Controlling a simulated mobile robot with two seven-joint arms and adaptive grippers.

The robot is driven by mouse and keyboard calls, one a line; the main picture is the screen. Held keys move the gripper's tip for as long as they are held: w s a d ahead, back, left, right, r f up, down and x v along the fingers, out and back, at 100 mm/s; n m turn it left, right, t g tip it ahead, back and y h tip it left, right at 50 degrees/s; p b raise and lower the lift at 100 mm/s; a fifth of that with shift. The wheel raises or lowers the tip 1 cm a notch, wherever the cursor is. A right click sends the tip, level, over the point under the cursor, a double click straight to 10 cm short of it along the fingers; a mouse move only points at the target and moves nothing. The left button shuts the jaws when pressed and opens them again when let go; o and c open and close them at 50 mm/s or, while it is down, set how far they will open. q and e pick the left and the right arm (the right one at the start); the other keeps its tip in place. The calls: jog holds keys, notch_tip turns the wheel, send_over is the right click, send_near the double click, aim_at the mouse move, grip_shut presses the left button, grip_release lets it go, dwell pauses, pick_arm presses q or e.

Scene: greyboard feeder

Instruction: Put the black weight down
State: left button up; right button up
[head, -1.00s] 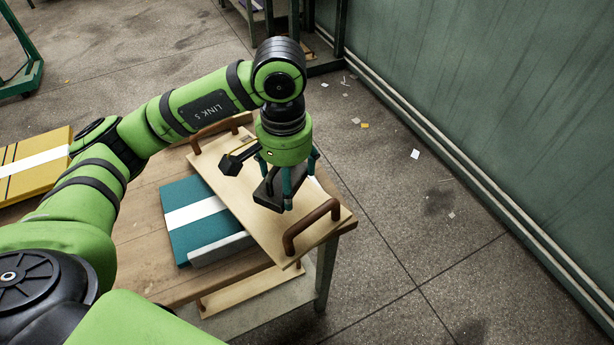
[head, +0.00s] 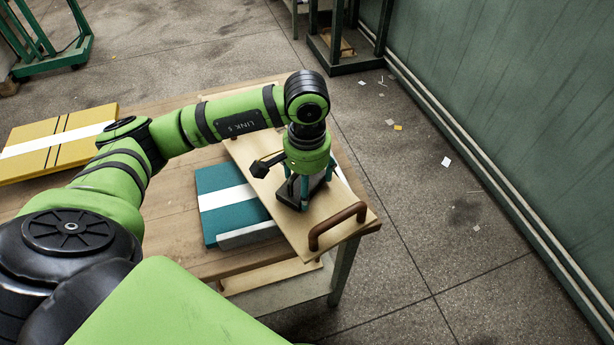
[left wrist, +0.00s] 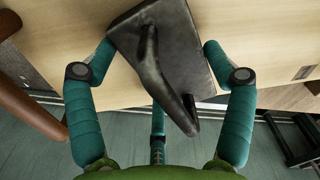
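The black weight (head: 315,190) is a dark slab with an arched handle. It is low at the pale wooden board (head: 262,168), under my left gripper (head: 304,196). In the left wrist view the weight (left wrist: 188,40) fills the gap between my left gripper's teal fingertips (left wrist: 158,46), which meet its two sides. Its handle runs toward the palm, beside the third finger. The fingers hide part of the weight in the head view, and I cannot tell whether its underside rests fully on the board. My right gripper is not in view.
The board has brown handles (head: 337,226) and lies on a wooden table (head: 170,225). A teal stack with a white band (head: 222,198) lies left of it. A yellow stack (head: 60,140) lies further left. Open floor is beyond the table's right edge.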

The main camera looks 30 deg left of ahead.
pick_arm(q)
jog(key=shift+o, duration=1)
jog(key=shift+f, duration=0.25)
jog(key=shift+r, duration=0.15)
notch_tip(320, 180, up, 12)
jog(key=b, duration=0.1)
jog(key=shift+b, duration=0.35)
